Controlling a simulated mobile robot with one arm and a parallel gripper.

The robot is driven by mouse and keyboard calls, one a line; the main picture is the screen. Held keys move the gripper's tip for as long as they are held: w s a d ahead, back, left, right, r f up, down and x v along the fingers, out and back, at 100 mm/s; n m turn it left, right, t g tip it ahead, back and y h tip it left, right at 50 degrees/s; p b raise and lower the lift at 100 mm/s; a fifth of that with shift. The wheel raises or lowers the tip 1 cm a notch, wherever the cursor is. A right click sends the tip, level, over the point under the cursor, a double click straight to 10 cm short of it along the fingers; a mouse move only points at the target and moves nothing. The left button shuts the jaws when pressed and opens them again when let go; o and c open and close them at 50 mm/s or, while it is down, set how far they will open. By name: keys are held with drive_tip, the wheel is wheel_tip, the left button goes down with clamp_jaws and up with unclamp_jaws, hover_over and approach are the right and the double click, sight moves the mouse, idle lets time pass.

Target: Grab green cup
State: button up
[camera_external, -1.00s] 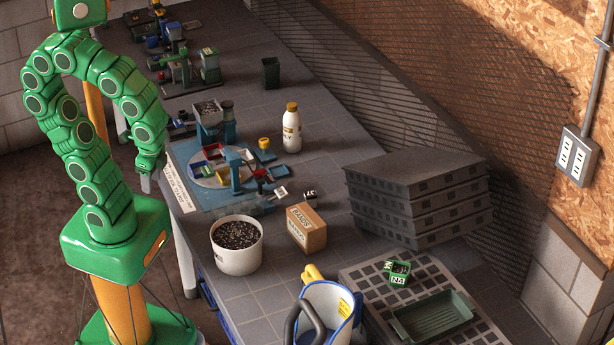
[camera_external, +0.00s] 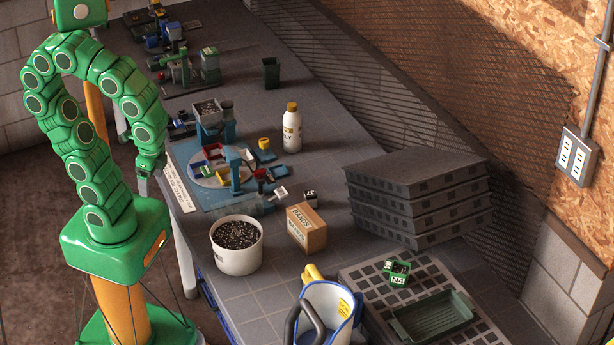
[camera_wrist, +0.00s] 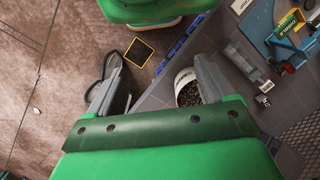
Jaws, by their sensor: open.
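A small green cup (camera_external: 197,171) sits on the pale round turntable (camera_external: 208,181) of the blue mixing station in the external view, among red, blue and white cups. My gripper (camera_external: 144,185) hangs at the table's left edge, left of the turntable and apart from it. In the wrist view my gripper (camera_wrist: 155,62) has its two fingers spread with nothing held. I cannot make out the green cup there; part of the blue station (camera_wrist: 290,45) shows at the upper right.
A white bucket of dark soil (camera_external: 237,256) and a cardboard box (camera_external: 306,229) stand in front of the station. A white bottle (camera_external: 292,128) stands behind it. A green N4 pot (camera_external: 398,273) and a green tray (camera_external: 432,316) sit front right. Stacked dark trays (camera_external: 417,204) stand right.

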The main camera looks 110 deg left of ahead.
drive_tip(key=d, duration=0.2)
drive_tip(key=t, duration=1.5)
approach(391, 266)
drive_tip(key=shift+x, duration=0.95)
drive_tip(key=shift+w+d, duration=0.1)
drive_tip(key=shift+w, duration=0.45)
drive_tip(key=shift+f+x, duration=0.15)
drive_tip(key=shift+x, duration=1.25)
drive_tip(key=shift+f+x, duration=0.15)
drive_tip(key=shift+x, duration=1.3)
drive_tip(key=shift+w, duration=0.3)
drive_tip(key=shift+c, duration=0.5)
drive_tip(key=c, duration=1)
